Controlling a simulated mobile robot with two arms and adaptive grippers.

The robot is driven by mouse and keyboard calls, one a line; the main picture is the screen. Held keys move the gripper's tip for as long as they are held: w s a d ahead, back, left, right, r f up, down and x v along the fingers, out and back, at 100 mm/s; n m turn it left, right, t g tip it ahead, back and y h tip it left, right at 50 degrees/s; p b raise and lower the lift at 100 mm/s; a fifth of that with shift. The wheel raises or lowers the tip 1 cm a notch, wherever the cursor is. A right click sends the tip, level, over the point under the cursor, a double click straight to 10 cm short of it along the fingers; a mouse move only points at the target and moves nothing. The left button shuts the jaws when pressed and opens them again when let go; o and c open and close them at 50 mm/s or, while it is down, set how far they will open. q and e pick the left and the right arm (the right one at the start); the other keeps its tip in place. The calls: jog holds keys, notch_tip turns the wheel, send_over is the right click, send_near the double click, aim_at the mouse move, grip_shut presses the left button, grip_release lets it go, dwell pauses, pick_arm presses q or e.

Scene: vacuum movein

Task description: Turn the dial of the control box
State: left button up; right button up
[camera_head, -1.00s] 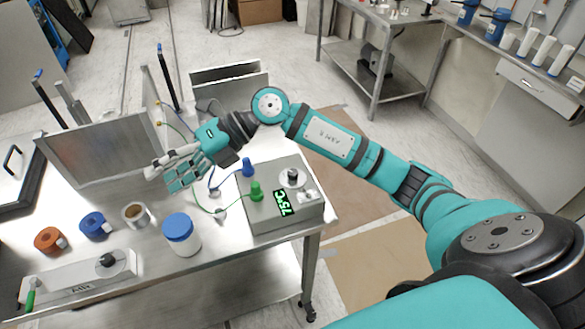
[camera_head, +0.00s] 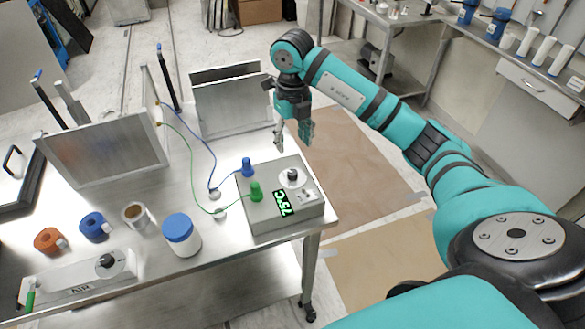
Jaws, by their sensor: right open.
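The control box (camera_head: 262,216) is a grey box near the right end of the steel table. A green display on its slanted front reads about 75°C. Its dial (camera_head: 292,177) is a black knob on a pale round plate on the box's top right. A green plug (camera_head: 256,191) and a blue plug (camera_head: 247,168) stand on its left side, with cables attached. My right gripper (camera_head: 294,143) is open and empty, pointing down, beyond and above the dial and apart from it. My left gripper is not in view.
A box marked AIR (camera_head: 75,279) with its own black knob lies at the front left. A white jar with a blue lid (camera_head: 181,236), tape rolls (camera_head: 93,226) and upright metal plates (camera_head: 105,150) stand on the table. Free floor lies right of the table.

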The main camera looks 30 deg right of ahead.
aim_at(293, 172)
notch_tip(293, 172, down, 11)
jog(key=shift+r+p, duration=0.1)
jog(key=shift+p, duration=1)
grip_shut()
